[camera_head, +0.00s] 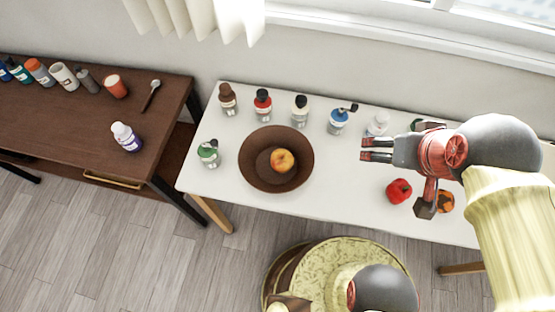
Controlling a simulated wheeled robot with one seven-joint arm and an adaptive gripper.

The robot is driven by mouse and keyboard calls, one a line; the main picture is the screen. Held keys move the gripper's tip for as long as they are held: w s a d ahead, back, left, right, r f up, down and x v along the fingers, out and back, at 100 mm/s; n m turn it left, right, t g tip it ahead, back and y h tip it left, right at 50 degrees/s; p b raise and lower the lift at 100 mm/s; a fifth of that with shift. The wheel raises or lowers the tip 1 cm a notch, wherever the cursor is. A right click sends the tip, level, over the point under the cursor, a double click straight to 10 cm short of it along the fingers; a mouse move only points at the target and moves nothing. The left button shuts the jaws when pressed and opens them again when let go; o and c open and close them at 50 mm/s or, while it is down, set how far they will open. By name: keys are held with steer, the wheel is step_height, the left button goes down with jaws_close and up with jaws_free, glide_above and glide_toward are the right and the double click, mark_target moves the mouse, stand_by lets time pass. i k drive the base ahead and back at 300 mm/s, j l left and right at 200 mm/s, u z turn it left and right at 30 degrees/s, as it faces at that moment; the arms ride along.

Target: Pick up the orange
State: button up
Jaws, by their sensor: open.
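An orange fruit (447,201), which looks like the orange, sits on the white table (225,183) at the right. My arm's parts hide some of it. My gripper (364,149) is open and empty, its fingers pointing left. In the picture it lies up and left of the orange. Its height above the table is hard to tell.
A red fruit (399,191) sits just left of the orange. A brown bowl (254,177) holds a yellow-red fruit (282,160). Several bottles, including a blue one (339,119), line the table's back. A dark wooden table (75,130) stands at the left.

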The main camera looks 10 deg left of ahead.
mark_target(446, 200)
steer(key=k+l+z, duration=0.1)
steer(key=z, duration=1.05)
